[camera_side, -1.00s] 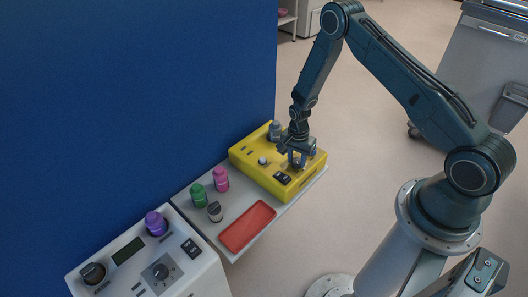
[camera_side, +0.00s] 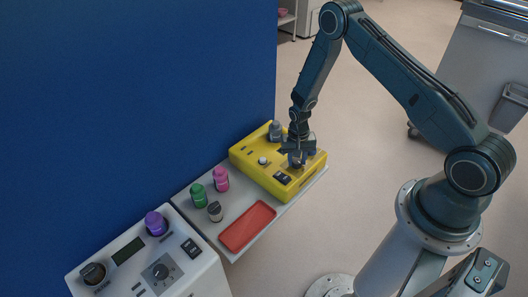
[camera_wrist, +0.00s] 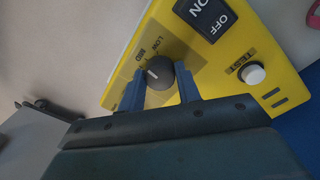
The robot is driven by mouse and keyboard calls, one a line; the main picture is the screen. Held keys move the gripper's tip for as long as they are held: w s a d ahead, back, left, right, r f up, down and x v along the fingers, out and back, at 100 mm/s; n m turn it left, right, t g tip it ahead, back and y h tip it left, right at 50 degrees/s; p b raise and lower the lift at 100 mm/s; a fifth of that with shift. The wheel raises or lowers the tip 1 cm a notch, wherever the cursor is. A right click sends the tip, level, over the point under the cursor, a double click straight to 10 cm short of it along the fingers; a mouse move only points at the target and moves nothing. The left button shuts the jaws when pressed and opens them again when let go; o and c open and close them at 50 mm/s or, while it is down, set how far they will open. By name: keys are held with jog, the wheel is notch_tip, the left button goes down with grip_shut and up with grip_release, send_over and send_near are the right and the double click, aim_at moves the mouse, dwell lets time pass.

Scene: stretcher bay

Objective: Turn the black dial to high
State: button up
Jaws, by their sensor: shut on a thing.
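The black dial (camera_wrist: 160,75) sits on the yellow box (camera_wrist: 202,70), shown in the wrist view. Its white pointer mark faces left in that view, past the MID label and away from LOW. No HIGH label shows; the left finger covers the panel there. My gripper (camera_wrist: 160,82) has its two blue fingers on either side of the dial, shut on it. In the side view my gripper (camera_side: 297,160) is down on the top of the yellow box (camera_side: 262,175), and its wrist largely hides the dial.
The yellow box also carries an ON/OFF switch (camera_wrist: 206,14) and a white TEST button (camera_wrist: 252,74). A blue wall stands behind.

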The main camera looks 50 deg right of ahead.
aim_at(297, 162)
jog(key=n, duration=0.5)
jog(key=shift+n, duration=0.3)
jog(key=n, duration=0.5)
jog(key=shift+s+t, duration=0.1)
jog(key=shift+t, duration=0.2)
jog(key=o, duration=1)
jog(key=shift+c, duration=0.2)
jog(key=shift+r, duration=0.1)
notch_tip(297, 162, up, 14)
jog(key=shift+a, duration=0.25)
